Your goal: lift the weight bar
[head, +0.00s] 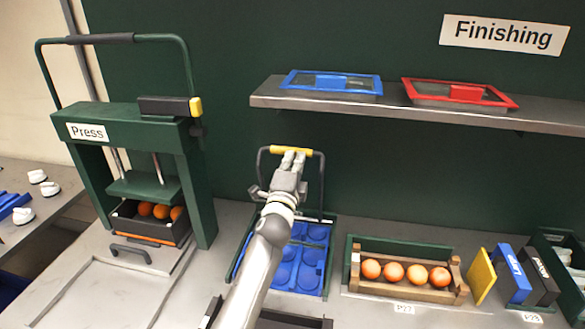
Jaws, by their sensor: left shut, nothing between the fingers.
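A dark upright loop with a yellow-gripped bar (276,150) across its top stands at the back of a blue cupped tray (316,256). I take this to be the weight bar; no label shows on it. My left gripper (292,157) reaches up from below, with its fingers at the middle of the yellow grip. The fingers overlap the bar in the picture; whether they touch it, I cannot tell. The gripper is shut with nothing held. My forearm hides part of the loop and of the blue tray. My right gripper is not in view.
A green press (125,128) with a tall handle and oranges in its tray stands left. A shelf (440,109) with a blue-lidded and a red-lidded container overhangs to the right. A wooden crate (405,290) of oranges sits right of the blue tray.

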